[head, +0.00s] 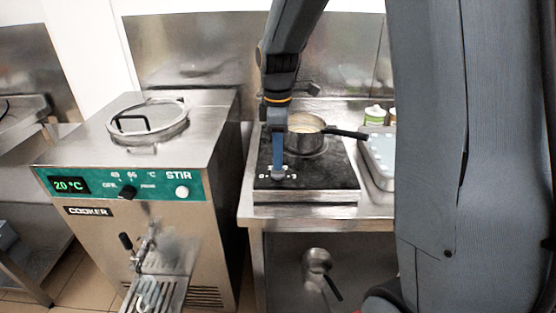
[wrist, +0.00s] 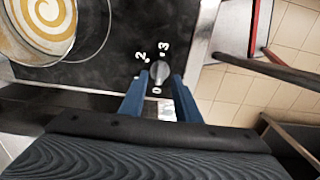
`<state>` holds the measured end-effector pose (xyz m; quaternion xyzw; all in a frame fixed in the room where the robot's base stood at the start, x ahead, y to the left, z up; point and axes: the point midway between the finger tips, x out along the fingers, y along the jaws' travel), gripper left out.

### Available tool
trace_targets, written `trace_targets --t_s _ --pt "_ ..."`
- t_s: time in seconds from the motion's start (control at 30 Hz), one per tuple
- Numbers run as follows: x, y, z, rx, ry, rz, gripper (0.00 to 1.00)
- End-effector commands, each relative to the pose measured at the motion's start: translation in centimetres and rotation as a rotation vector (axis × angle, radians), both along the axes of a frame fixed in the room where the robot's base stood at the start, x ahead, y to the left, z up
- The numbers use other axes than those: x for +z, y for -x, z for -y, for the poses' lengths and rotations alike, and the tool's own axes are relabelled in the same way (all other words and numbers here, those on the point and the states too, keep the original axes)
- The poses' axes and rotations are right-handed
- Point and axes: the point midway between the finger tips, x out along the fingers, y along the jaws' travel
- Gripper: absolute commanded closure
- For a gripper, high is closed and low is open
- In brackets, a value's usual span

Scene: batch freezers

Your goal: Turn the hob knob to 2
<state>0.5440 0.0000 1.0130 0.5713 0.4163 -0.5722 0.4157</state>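The hob (head: 330,178) is a black plate on a steel counter. Its small grey knob (wrist: 160,71) sits near the front edge, with white marks 0, 2 and 3 around it in the wrist view. The knob's pointer direction is too small to tell. My gripper (wrist: 160,80) has its two blue fingers on either side of the knob, with a slight gap, so it looks open around it. In the head view my gripper (head: 278,172) reaches down to the hob's front and mostly hides the knob (head: 277,177).
A steel saucepan (head: 305,143) with pale contents stands on the hob, its dark handle pointing right. It also shows in the wrist view (wrist: 72,42). A cooker (head: 130,215) stands to the left, reading 20 °C.

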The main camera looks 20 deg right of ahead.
Motion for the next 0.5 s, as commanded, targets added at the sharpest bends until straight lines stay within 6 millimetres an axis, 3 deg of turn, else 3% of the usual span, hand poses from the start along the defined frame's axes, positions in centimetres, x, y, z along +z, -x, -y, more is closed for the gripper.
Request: trace_targets --t_s 0.2,0.5 --pt "-2.1 0.0 0.0 -0.001 0.0 -0.001 0.7" --pt "-2.5 0.0 0.0 -0.001 -0.001 0.001 0.7"
